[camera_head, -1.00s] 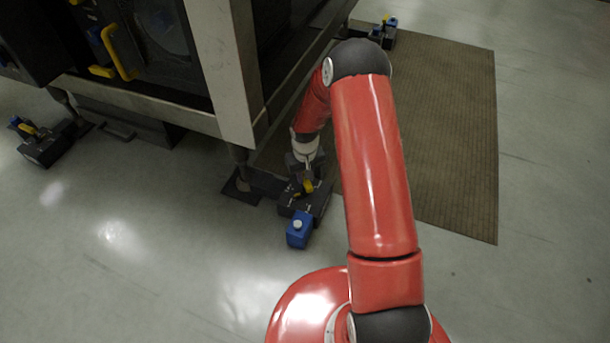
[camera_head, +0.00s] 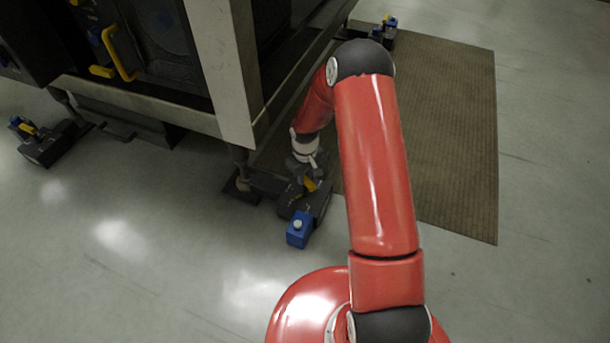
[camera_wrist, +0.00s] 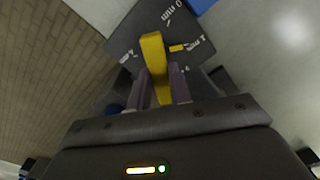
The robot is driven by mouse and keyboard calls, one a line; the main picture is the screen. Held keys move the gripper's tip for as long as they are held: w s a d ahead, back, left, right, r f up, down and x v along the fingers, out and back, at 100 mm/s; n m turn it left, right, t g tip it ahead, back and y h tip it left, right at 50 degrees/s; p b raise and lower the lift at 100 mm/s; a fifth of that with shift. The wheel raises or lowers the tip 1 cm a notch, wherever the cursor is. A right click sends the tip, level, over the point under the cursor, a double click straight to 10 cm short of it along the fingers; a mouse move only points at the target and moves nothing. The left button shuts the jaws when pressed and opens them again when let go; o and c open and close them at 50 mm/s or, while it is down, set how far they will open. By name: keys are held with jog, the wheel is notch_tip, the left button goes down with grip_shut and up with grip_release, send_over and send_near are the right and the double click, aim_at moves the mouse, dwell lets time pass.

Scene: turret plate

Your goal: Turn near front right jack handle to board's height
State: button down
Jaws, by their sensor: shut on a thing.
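The near front right jack (camera_head: 290,207) is a dark block on the floor beside the machine's front right foot. Its yellow handle (camera_wrist: 153,50) stands out from the jack's dark top plate (camera_wrist: 190,22) in the wrist view. My gripper (camera_wrist: 164,88) is shut on the handle, with a finger on each side of it. In the head view the yellow handle (camera_head: 310,185) shows just below my gripper (camera_head: 303,177). White lettering and a small yellow mark (camera_wrist: 176,48) show on the plate. The lettering is too small to read fully.
A blue box (camera_head: 297,232) with a white cap sits at the jack's near end. The machine's frame (camera_head: 235,120) rises at the left. A ribbed brown mat (camera_head: 450,130) lies to the right. Other jacks stand at left (camera_head: 45,146) and far back (camera_head: 384,33). Front floor is clear.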

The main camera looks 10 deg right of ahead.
jog(key=c, duration=1.3)
grip_release()
jog(key=shift+r+p, duration=0.7)
jog(key=shift+r, duration=3.2)
jog(key=s+r+m+t+h+p, duration=0.15)
jog(key=s+r, duration=0.25)
jog(key=r, duration=0.9)
jog(key=s+r+m+t+y+p, duration=0.1)
jog(key=s+r+p, duration=0.25)
jog(key=r, duration=0.95)
jog(key=s+r+t+p, duration=0.1)
jog(key=s+r, duration=0.4)
jog(key=s, duration=0.2)
jog(key=s+r+m+t+p, duration=0.1)
jog(key=s+r, duration=0.4)
jog(key=s, duration=0.2)
jog(key=s+r+m+t+p, duration=0.1)
jog(key=s+r+p, duration=0.1)
jog(key=s+r, duration=0.3)
jog(key=shift+s+r, duration=0.15)
jog(key=shift+s, duration=0.45)
jog(key=shift+s+r, duration=0.15)
jog(key=shift+s, duration=0.45)
